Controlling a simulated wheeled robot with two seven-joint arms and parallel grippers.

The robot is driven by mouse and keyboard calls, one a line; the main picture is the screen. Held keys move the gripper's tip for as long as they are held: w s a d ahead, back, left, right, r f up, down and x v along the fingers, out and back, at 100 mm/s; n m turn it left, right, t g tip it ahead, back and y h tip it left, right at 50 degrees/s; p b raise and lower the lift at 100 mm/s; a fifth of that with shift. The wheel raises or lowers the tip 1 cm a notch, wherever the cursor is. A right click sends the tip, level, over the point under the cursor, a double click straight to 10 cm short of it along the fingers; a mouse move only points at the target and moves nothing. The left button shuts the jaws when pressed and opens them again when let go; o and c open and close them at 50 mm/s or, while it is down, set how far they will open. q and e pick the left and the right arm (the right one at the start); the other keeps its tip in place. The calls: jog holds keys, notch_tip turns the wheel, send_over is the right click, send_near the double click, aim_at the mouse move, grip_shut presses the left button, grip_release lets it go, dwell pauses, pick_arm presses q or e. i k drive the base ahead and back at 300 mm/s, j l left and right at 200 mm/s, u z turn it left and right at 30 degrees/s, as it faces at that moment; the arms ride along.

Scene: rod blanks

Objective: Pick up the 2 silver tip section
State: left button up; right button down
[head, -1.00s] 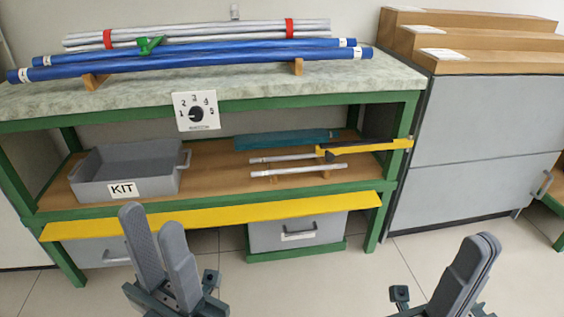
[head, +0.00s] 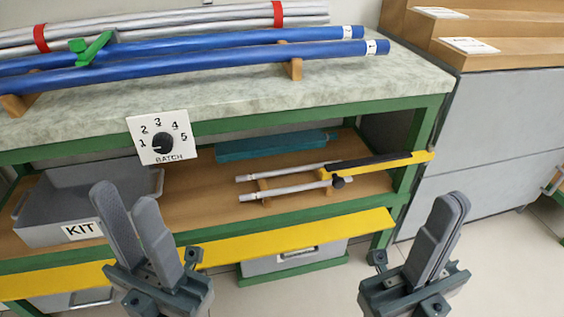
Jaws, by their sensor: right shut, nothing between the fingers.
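Two thin silver rods lie side by side on wooden rests on the lower shelf: a rear one (head: 285,173) and a front one (head: 285,190). The rear rod's right end is partly hidden by a yellow and black bar. My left gripper (head: 130,200) is in front of the shelf, left of the rods, with a narrow gap between its fingers and nothing in it. My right gripper (head: 452,205) is to the right of the rods, its fingers together and empty. Both grippers are apart from the rods.
A grey KIT bin (head: 35,235) stands on the shelf (head: 205,215) at left. The yellow and black bar (head: 395,162) and a teal block (head: 270,146) lie near the rods. A yellow front rail (head: 310,238) runs below. Blue tubes (head: 200,60) lie on the counter above.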

aim_at(273, 174)
jog(key=i+l+u, duration=0.2)
jog(key=l, duration=0.25)
jog(key=i+l+u, duration=0.2)
jog(key=l, duration=0.3)
jog(key=l+u, duration=0.15)
jog(key=l, duration=0.3)
